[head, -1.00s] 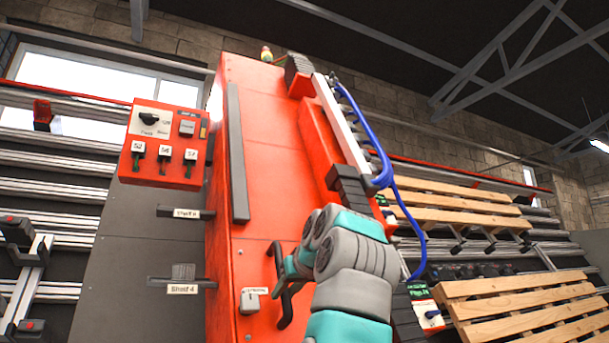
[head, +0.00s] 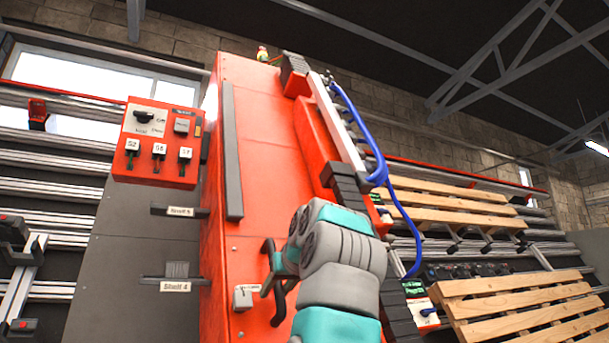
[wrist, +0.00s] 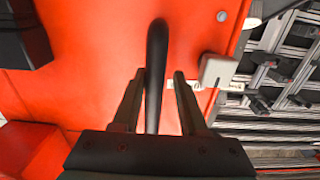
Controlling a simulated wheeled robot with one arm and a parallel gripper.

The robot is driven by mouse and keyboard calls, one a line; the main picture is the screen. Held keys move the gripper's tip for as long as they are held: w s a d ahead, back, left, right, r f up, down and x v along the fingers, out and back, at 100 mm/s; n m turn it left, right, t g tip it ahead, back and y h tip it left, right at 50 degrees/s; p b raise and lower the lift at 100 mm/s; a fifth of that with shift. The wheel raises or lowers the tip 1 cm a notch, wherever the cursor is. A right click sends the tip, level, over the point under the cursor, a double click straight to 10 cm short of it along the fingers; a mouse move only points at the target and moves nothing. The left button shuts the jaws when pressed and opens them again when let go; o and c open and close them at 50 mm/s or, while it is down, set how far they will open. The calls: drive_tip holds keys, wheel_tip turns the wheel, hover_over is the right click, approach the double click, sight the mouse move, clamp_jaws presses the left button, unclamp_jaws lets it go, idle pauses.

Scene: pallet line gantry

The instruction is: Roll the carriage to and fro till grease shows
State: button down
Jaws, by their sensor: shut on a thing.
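The tall red carriage (head: 265,140) stands in the middle of the head view and fills much of the wrist view (wrist: 90,40). A black bar handle (head: 276,303) sits low on its front; in the wrist view the handle (wrist: 157,60) runs between my two fingers. My gripper (head: 275,268) is shut on this handle; it also shows in the wrist view (wrist: 157,95). My grey and teal wrist hides part of the carriage's lower right side. Grey rails (head: 60,213) run across the wall at the left; I cannot make out their surface closely.
A red control box (head: 157,165) with a knob and levers is at the upper left. A small grey switch (head: 243,297) is just left of the handle. Blue hoses (head: 375,160) hang along the carriage's right side. Wooden pallets (head: 520,310) stand at the right.

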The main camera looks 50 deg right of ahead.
sight(241, 290)
drive_tip(key=shift+w+a+b, duration=0.1)
drive_tip(key=shift+w+a, duration=0.25)
drive_tip(key=shift+a, duration=0.3)
drive_tip(key=shift+w+a+b, duration=0.1)
drive_tip(key=shift+w+a, duration=0.2)
drive_tip(key=shift+a, duration=0.3)
drive_tip(key=shift+w+a+b, duration=0.1)
drive_tip(key=shift+w+a, duration=0.25)
drive_tip(key=shift+a, duration=0.3)
drive_tip(key=shift+w+a+r+b, duration=0.15)
drive_tip(key=shift+w+a, duration=0.1)
drive_tip(key=shift+a, duration=0.3)
drive_tip(key=shift+w+a+f+b, duration=0.1)
drive_tip(key=shift+w+a+b, duration=0.1)
drive_tip(key=shift+a, duration=0.45)
drive_tip(key=shift+w+a, duration=0.15)
drive_tip(key=shift+a, duration=0.05)
